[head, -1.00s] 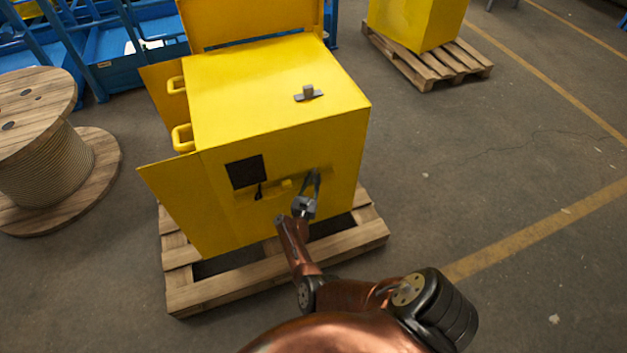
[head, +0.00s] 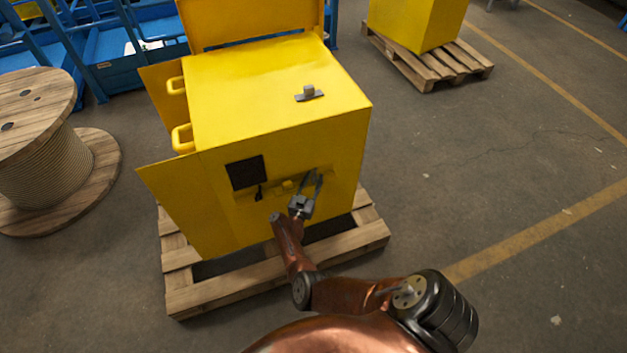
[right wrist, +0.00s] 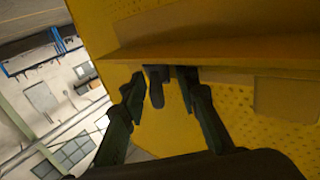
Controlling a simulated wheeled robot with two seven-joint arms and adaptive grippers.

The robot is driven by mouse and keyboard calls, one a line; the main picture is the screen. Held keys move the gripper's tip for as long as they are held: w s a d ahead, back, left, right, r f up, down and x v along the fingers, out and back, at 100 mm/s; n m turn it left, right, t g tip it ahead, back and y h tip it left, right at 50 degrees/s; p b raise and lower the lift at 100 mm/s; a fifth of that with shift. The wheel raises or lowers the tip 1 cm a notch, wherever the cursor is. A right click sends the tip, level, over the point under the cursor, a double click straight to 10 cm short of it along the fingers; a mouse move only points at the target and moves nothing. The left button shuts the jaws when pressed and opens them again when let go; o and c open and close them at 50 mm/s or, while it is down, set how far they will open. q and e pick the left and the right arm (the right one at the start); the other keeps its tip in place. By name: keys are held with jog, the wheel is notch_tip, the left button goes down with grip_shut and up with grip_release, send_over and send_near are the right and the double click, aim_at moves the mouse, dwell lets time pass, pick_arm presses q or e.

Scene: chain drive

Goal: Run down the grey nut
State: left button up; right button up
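I cannot pick out the grey nut with certainty. The yellow machine box (head: 280,80) has a recessed ledge on its front face. My right gripper (head: 313,175) is at the right end of this recess, its two fingers apart. In the right wrist view, the right gripper (right wrist: 165,88) is open under a yellow ledge (right wrist: 200,48). A dark grey rounded piece (right wrist: 157,92) shows between its fingers, nearer the left one; I cannot tell whether they touch it. A second dark piece is partly hidden by the right finger. My left gripper is not in view.
A dark square panel (head: 246,172) and a small black lever (head: 259,193) are left of the gripper. A grey fitting (head: 309,93) sits on the box top. The box stands on a wooden pallet (head: 230,290). A cable spool (head: 50,165) stands left; floor at right is clear.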

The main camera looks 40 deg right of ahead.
jog(key=shift+r, duration=0.75)
notch_tip(320, 180, up, 8)
jog(key=shift+r, duration=0.25)
jog(key=shift+s+d, duration=0.1)
